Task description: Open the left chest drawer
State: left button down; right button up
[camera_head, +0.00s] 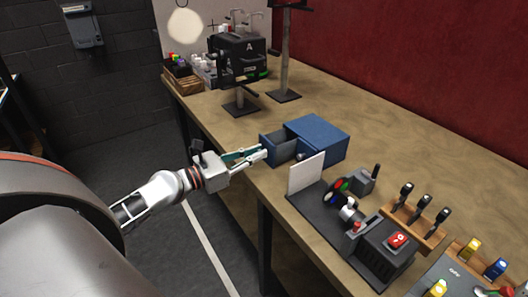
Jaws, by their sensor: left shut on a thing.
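A blue chest (322,134) sits near the left edge of the wooden workbench. Its left drawer (282,148) is pulled out toward the edge, and its dark inside shows from above. A small dark knob (300,157) shows at the chest's front, right of the pulled-out drawer. My left gripper (262,154) reaches in from the left and is shut at the drawer's front, on its handle; the fingers hide the handle itself. My right gripper is not in view.
A white upright panel (306,174) on a dark base with a red-button box (396,242) stands close in front of the chest. Screwdrivers in a wooden rack (416,216) are at the right. A black stand (240,104) is behind. Bench top (400,150) right of the chest is clear.

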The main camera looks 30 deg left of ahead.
pick_arm(q)
jog(key=shift+s+a, duration=0.3)
jog(key=shift+s, duration=0.3)
jog(key=shift+w, duration=0.1)
jog(key=c, duration=2.1)
grip_release()
jog(key=v, duration=1.2)
